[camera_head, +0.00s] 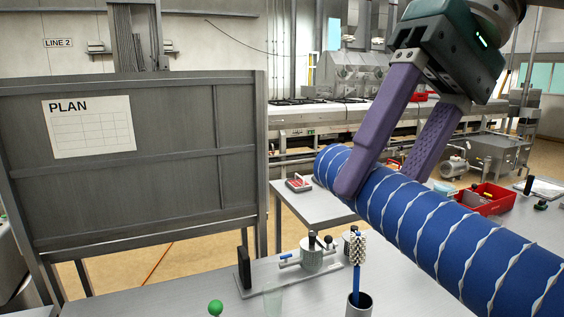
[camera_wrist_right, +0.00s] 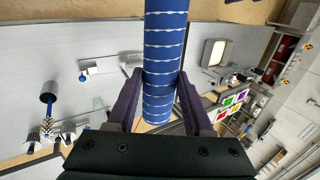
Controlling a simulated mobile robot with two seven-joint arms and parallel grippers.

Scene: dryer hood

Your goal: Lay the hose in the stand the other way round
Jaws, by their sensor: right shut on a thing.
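The hose (camera_head: 455,240) is a thick blue tube with white spiral bands. In the right wrist view the hose (camera_wrist_right: 165,45) passes straight between the fingers (camera_wrist_right: 158,88). The hose is held above the table. I cannot clearly identify the stand in either view. My left gripper is not in view.
A grey bench (camera_head: 245,300) lies below, with a metal fixture (camera_head: 312,258), a cup holding a blue-handled brush (camera_head: 358,300) and a green ball (camera_head: 215,308). A grey board (camera_head: 120,165) stands at left. A red tray (camera_head: 492,200) is behind the hose.

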